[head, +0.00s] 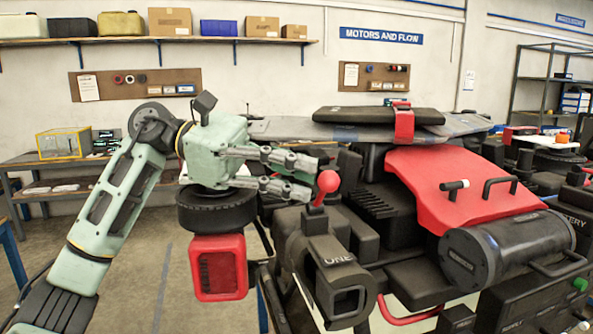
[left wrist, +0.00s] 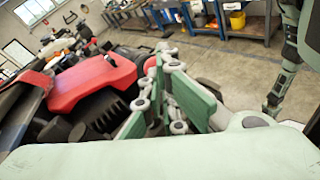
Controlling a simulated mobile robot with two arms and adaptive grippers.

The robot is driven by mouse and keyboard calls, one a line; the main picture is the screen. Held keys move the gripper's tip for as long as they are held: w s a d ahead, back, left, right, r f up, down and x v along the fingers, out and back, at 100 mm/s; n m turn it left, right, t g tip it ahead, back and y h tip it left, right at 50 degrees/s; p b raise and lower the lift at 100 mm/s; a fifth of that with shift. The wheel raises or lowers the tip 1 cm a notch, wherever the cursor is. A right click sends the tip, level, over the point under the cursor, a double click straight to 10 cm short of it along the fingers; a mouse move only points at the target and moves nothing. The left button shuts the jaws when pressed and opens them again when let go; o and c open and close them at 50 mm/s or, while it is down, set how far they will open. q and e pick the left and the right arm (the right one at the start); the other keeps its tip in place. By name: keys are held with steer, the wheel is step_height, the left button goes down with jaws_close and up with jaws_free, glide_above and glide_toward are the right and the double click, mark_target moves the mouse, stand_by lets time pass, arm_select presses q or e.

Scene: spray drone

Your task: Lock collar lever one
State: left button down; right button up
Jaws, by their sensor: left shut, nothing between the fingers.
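The collar marked ONE (head: 338,262) is a dark, round-bodied fitting with a square opening, on the near side of the drone in the head view. Its lever (head: 327,183) has a red ball knob and stands up from the collar's top. My left gripper (head: 311,177) comes in from the left at knob height, its fingertips close beside the knob. I cannot tell whether they touch it. The gripper is shut with nothing in it.
A red cover (head: 460,185) and a black cylinder (head: 508,245) lie right of the collar. A black disc (head: 216,209) and a red-framed part (head: 219,268) sit below my left gripper. Open floor shows at left.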

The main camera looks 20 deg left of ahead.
arm_select(q)
steer(key=shift+s+d+f+m+t+y+b, duration=0.2)
steer(key=shift+s+m+t+y+b, duration=0.1)
steer(key=shift+m, duration=0.1)
arm_select(e)
steer(key=shift+d+f, duration=0.3)
steer(key=shift+d, duration=0.1)
